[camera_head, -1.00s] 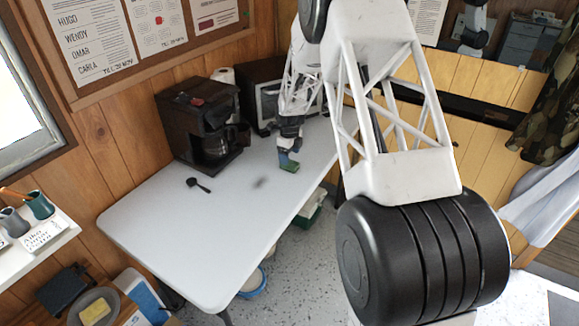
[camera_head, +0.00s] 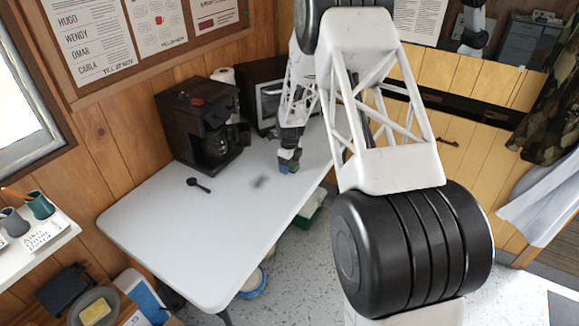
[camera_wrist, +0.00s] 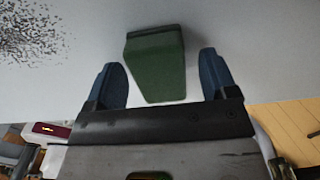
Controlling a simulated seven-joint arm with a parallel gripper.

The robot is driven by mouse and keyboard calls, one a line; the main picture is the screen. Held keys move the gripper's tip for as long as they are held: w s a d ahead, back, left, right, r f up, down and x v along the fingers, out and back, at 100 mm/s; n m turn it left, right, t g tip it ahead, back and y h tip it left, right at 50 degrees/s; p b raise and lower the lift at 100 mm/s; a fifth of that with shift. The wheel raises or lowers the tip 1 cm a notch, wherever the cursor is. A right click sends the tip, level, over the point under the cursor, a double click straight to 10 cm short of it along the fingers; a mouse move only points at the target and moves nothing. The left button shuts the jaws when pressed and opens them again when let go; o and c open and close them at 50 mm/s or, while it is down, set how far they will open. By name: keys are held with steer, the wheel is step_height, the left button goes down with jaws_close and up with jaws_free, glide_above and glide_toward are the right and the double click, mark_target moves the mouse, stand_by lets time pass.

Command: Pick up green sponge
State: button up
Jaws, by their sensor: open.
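The green sponge (camera_wrist: 155,65) lies on the white table (camera_head: 190,235), between the two blue fingers of my gripper in the wrist view. Gaps show on both sides of it, so the fingers do not touch it there. In the head view my gripper (camera_head: 289,166) is low over the table's far right part, open. Only a little of the green sponge (camera_head: 284,168) shows there, the rest hidden by the fingers.
A black coffee maker (camera_head: 205,125) and a toaster oven (camera_head: 268,100) stand at the back of the table. A black spoon (camera_head: 198,185) and a dark speckled patch (camera_head: 259,182) lie left of my gripper. The table's front left is clear.

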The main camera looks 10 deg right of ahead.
stand_by(0.5)
steer(key=c, duration=1.1)
steer(key=shift+o, duration=0.2)
steer(key=shift+r, duration=0.15)
steer(key=shift+r, duration=0.5)
steer(key=shift+s+r, duration=0.15)
steer(key=shift+r, duration=0.45)
steer(key=shift+s+r, duration=0.15)
steer(key=shift+r, duration=0.45)
steer(key=s, duration=0.5)
steer(key=s+r, duration=0.1)
steer(key=s, duration=0.4)
steer(key=s+a, duration=0.1)
steer(key=s, duration=0.4)
steer(key=shift+s+r, duration=0.15)
steer(key=shift+s, duration=0.05)
